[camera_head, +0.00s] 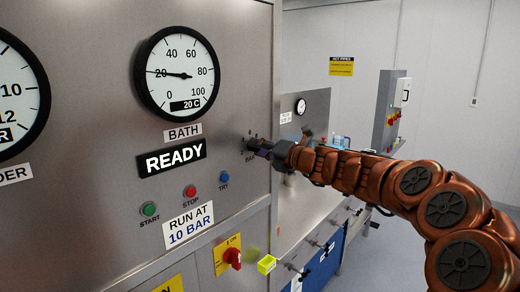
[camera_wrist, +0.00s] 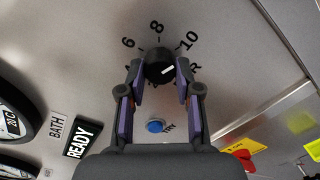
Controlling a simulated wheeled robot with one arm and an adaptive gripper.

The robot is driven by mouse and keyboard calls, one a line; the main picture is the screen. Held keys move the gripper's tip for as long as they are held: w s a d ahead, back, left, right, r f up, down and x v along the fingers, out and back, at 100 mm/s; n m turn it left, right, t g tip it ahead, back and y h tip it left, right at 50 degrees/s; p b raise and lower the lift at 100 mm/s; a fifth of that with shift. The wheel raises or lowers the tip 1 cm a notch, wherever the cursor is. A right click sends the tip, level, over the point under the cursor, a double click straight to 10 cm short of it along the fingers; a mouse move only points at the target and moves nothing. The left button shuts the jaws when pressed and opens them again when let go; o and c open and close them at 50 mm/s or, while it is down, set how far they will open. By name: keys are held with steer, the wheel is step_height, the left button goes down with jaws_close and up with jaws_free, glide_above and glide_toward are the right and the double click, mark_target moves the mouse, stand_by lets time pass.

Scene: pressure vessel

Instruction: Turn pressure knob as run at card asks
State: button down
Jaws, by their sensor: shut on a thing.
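The black pressure knob (camera_wrist: 158,60) has a white pointer mark on its face. Printed numbers 6, 8 and 10 (camera_wrist: 188,41) arc around its far side in the wrist view. The mark lies right of the knob's middle and slants up to the right; I cannot tell exactly which number it meets. My gripper (camera_wrist: 160,74) is shut on the knob, one finger on each side. In the head view my gripper (camera_head: 265,148) is at the panel's right part and mostly hides the knob. The card (camera_head: 188,224) reads "RUN AT 10 BAR".
The bath gauge (camera_head: 178,74) reads about 20 above a "READY" display (camera_head: 171,159). A cut-off gauge (camera_head: 16,95) is at the left edge. Green start (camera_head: 149,209), red stop (camera_head: 190,191) and blue try (camera_head: 224,177) buttons sit below. A red switch (camera_head: 232,257) is lower.

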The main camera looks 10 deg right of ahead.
steer(key=c, duration=0.8)
jaws_free()
steer(key=v, duration=1.2)
steer(key=shift+a+f, duration=0.1)
